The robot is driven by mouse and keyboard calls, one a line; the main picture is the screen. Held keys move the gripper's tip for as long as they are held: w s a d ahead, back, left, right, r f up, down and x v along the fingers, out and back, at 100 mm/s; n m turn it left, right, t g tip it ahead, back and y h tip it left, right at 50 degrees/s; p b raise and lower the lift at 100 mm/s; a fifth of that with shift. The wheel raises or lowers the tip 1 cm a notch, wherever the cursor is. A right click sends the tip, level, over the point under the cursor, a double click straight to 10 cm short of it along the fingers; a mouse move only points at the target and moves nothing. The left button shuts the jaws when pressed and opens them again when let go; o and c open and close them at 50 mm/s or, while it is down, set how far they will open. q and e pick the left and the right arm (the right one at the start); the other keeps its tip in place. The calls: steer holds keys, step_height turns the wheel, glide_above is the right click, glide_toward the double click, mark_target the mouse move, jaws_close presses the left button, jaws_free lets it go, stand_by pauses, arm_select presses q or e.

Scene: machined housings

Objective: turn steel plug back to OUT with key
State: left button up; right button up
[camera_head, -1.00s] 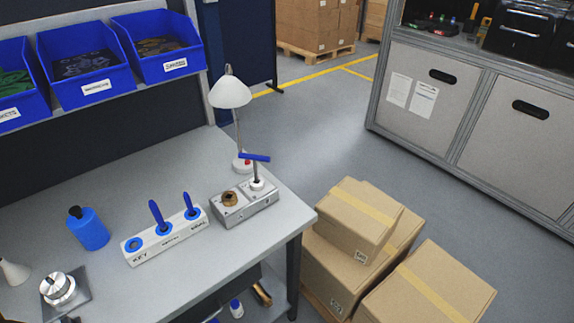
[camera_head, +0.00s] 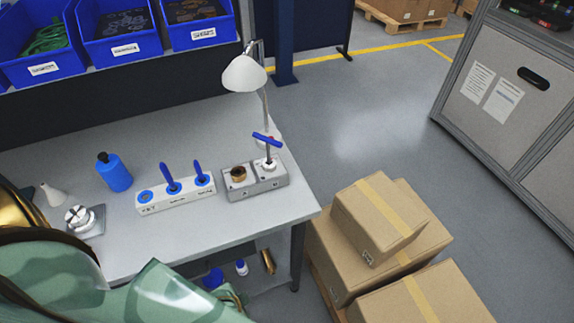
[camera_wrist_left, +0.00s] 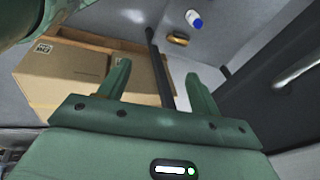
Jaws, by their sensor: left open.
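The grey metal housing (camera_head: 257,190) sits near the right end of the workbench. A brass plug (camera_head: 238,174) is in its left part. The white tool rack (camera_head: 175,199) stands left of the housing. Its KEY slot looks empty, and two blue-handled tools stand in the others. My right gripper is not in view.
A lamp (camera_head: 243,74) stands behind the housing. A blue bottle (camera_head: 114,173) and a round metal fixture (camera_head: 79,217) are at the left. Cardboard boxes (camera_head: 385,222) stand right of the workbench. The lower shelf holds a white bottle (camera_head: 241,267).

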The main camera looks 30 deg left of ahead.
mark_target(271, 140)
arm_select(q)
steer(key=w+r+t+y+p, duration=0.15)
steer(key=w+r, duration=0.25)
steer(key=r, duration=0.7)
steer(key=w+r+t+p, duration=0.1)
steer(key=w+r+p, duration=0.3)
steer(key=r, duration=0.7)
steer(key=w+d+r+n+h, duration=0.2)
steer(key=w+d+r+n, duration=0.4)
steer(key=w+r, duration=0.4)
steer(key=w+a+n+g+b, duration=0.1)
steer(key=w+a+n, duration=0.2)
steer(key=w+a, duration=0.1)
steer(key=w+a+n+y+b, duration=0.1)
steer(key=w+a+n, duration=0.2)
steer(key=w, duration=0.3)
steer(key=w+a+f+n+g+y+b, duration=0.1)
steer(key=w+a+n, duration=0.1)
steer(key=w+a, duration=0.3)
steer(key=shift+w+a+n+g+y+b, duration=0.25)
steer(key=shift+a+n+g+b, duration=0.1)
steer(key=shift+a+n, duration=0.05)
steer(key=x, duration=0.1)
steer(key=b+x, duration=0.2)
steer(key=shift+w+a+f, duration=0.15)
steer(key=shift+w+a, duration=0.2)
steer(key=shift+w+a+f+b, duration=0.2)
steer(key=shift+f+b, duration=0.1)
steer(key=shift+f, duration=0.25)
